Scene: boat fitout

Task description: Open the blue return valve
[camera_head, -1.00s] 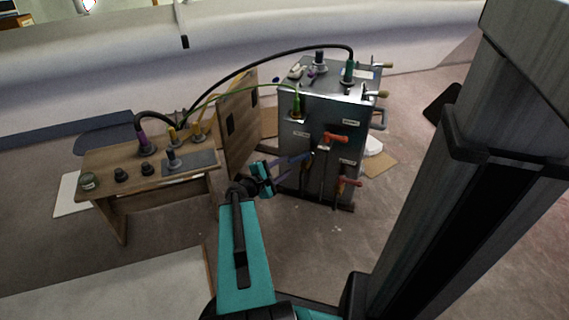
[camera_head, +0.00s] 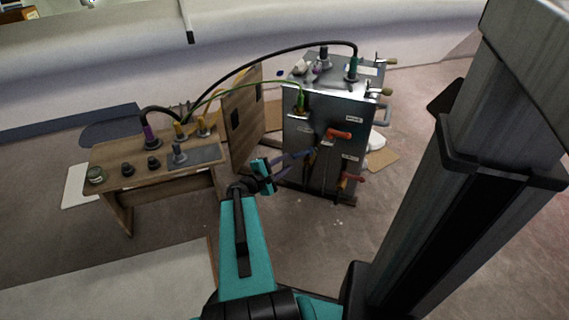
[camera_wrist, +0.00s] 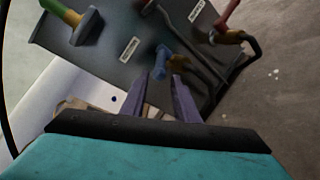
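The blue return valve handle (camera_wrist: 163,60) shows in the wrist view just beyond my fingertips, beside a brass-coloured fitting on the dark panel. In the head view the blue handle (camera_head: 303,153) is small on the left part of the metal cabinet's front. My gripper (camera_wrist: 162,78) is open, its two purple-grey fingers apart and pointing at the blue handle, with nothing visibly held. It also shows in the head view (camera_head: 287,165), close to the cabinet front. Whether a fingertip touches the handle, I cannot tell.
The metal cabinet (camera_head: 300,131) carries a red upper handle (camera_head: 340,134), a lower red handle (camera_head: 352,178) and a green hose fitting (camera_head: 301,101). A wooden panel (camera_head: 240,118) stands left of it. A wooden bench (camera_head: 120,181) with fittings is further left. Hoses arch overhead.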

